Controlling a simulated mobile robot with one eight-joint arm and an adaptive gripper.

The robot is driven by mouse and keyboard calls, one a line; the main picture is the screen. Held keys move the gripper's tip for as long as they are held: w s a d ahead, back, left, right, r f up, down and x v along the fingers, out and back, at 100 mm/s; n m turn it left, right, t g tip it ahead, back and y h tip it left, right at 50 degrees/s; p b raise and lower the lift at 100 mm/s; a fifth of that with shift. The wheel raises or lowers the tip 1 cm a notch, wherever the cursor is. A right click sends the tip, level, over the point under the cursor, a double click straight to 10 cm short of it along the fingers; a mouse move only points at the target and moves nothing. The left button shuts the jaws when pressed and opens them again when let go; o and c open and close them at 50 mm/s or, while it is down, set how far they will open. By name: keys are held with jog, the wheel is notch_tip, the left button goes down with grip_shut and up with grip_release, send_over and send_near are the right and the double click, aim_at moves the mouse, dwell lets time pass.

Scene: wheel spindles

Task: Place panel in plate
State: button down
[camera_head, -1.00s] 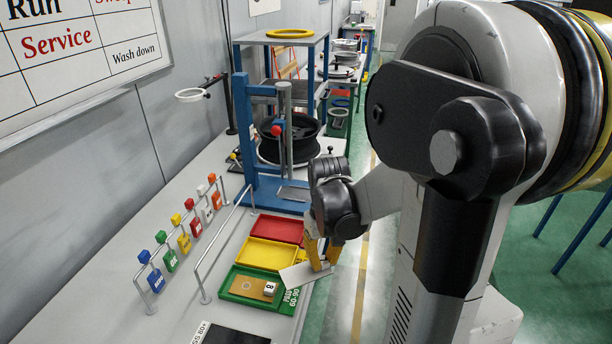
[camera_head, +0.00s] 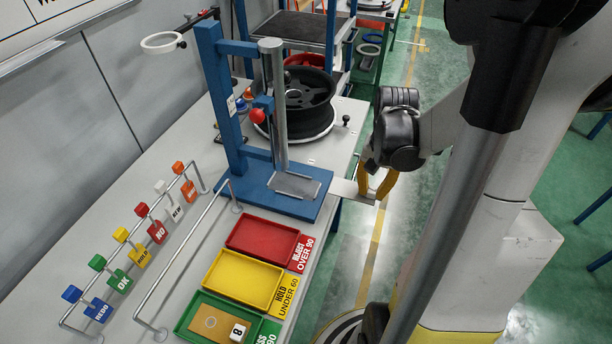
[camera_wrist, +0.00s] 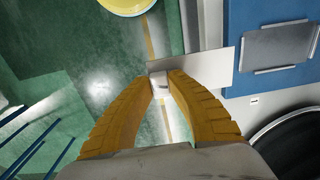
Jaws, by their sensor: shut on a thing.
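The panel (camera_head: 349,188) is a thin, pale flat sheet. My gripper (camera_head: 376,190) is shut on its right end, and a small light block shows between the yellow fingertips (camera_wrist: 162,84) in the wrist view. The panel (camera_wrist: 208,69) reaches toward the blue press stand, its far end at the edge of the stand's base. I cannot tell whether it touches there. The plate (camera_head: 296,185) is a grey metal rectangle with raised edges on the blue base; it also shows at the right of the wrist view (camera_wrist: 278,56). The panel is apart from the plate.
A grey post (camera_head: 273,100) with a red knob (camera_head: 257,116) rises behind the plate. A black wheel (camera_head: 308,90) stands behind it. Red (camera_head: 238,236), yellow (camera_head: 211,281) and green (camera_head: 181,325) trays lie in front. A metal rail (camera_head: 181,262) runs left of them.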

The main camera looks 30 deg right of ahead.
jog(key=b, duration=0.3)
send_over(310, 190)
jog(key=shift+f+b, duration=0.7)
jog(key=shift+f, duration=1.05)
jog(key=shift+f, duration=0.2)
jog(key=c, duration=1.4)
grip_release()
jog(key=shift+r, duration=0.15)
